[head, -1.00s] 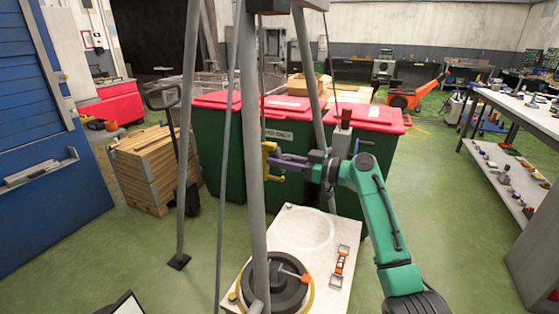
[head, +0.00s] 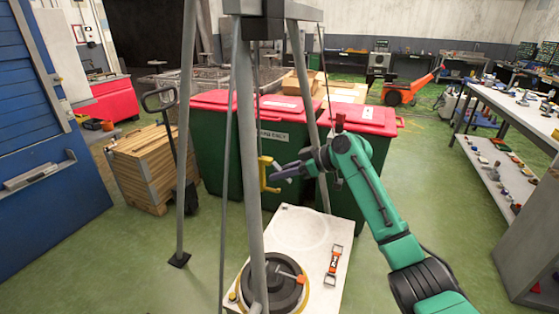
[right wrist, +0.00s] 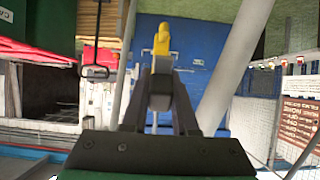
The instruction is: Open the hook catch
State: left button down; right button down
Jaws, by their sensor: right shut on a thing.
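A yellow hook (head: 265,176) hangs among the grey tripod legs, above the white base plate (head: 287,222). My right gripper (head: 277,175) reaches it from the right, and its jaws are shut on part of the hook. In the right wrist view the yellow hook (right wrist: 162,42) shows just beyond and between the dark fingers (right wrist: 161,72). The fingers hide much of it, so I cannot tell which part is gripped or how the catch stands. My left gripper is not in view.
Grey tripod legs (head: 247,130) stand close left of the hook. Below is a dark round turntable (head: 275,285) with an orange-handled part. Green bins with red lids (head: 212,140) stand behind, a wooden crate stack (head: 143,170) at left. A shelf table (head: 520,120) is at right.

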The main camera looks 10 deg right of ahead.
jog(key=g+h+p, duration=0.1)
jog(key=p, duration=0.2)
jog(key=r+g+h+p, duration=0.1)
jog(key=h+p, duration=0.1)
jog(key=p, duration=0.1)
jog(key=r+g+h+p, duration=0.1)
jog(key=p, duration=0.3)
jog(key=shift+s+d+h, duration=0.3)
jog(key=shift+s, duration=0.05)
jog(key=shift+s+f+g+h+p, duration=0.1)
jog(key=shift+f+g+h+p, duration=0.05)
jog(key=shift+g+h+p, duration=0.4)
jog(key=shift+f+h, duration=0.1)
jog(key=shift+h, duration=0.25)
jog(key=shift+s+f+g+h+b, duration=0.1)
jog(key=shift+f+g+h+b, duration=0.15)
jog(key=shift+g+b, duration=0.35)
jog(key=shift+d+r+h+b, duration=0.15)
jog(key=shift+r+h+b, duration=0.2)
jog(key=shift+b, duration=0.3)
jog(key=c, duration=0.7)
grip_release()
jog(key=shift+r, duration=0.25)
